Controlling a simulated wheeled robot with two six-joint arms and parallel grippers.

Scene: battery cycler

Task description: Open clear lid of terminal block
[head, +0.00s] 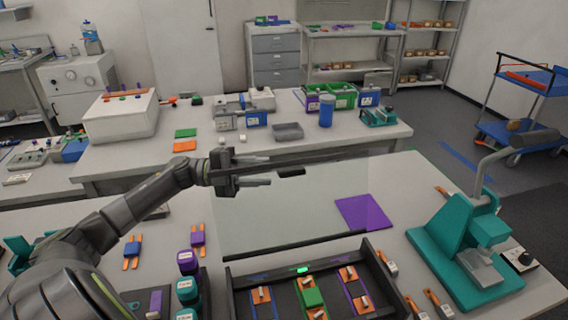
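The terminal block (230,300) is a dark open-topped box at the bottom centre of the head view. Colored modules with orange ends lie inside it, and a small green light shows at its back edge. Its clear lid (300,210) stands raised behind the box, see-through, with a dark bar along its lower edge. A small dark handle (291,172) is near the lid's upper edge. My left gripper (268,172) points right at the lid's upper left part, fingers apart, just left of the handle. I cannot tell whether it touches the lid. My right gripper is out of view.
A teal press (445,245) stands on the table at the right. A purple mat (364,213) lies behind the lid. A second table behind holds bins and a blue cup (326,111).

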